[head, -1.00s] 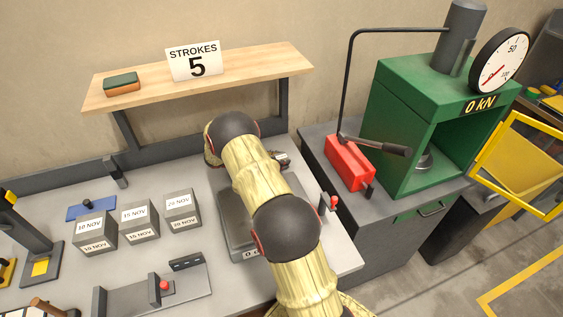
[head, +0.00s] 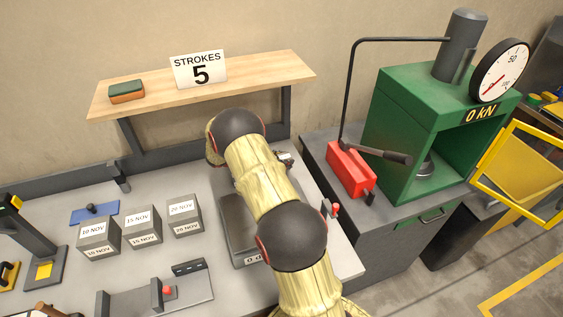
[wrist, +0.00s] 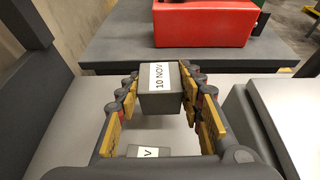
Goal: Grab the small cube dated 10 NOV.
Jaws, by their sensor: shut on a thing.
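In the wrist view my gripper (wrist: 160,104) is shut on a small grey cube (wrist: 160,103) with a white label reading 10 NOV. The cube sits between the yellow-padded fingers. Part of another labelled block (wrist: 148,153), showing a V, lies below it between the finger bases. In the head view my arm hides the gripper and most of what is near it. A larger grey cube (head: 99,242) on the bench also reads 10 NOV. Beside it stand cubes dated 15 NOV (head: 141,228) and 20 NOV (head: 184,216).
A grey scale (head: 238,240) lies partly under my arm. A red hand pump (head: 350,168) and a green press (head: 410,100) reading 0 kN stand on the cabinet at right. A shelf (head: 240,80) with a STROKES 5 sign (head: 200,70) runs behind.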

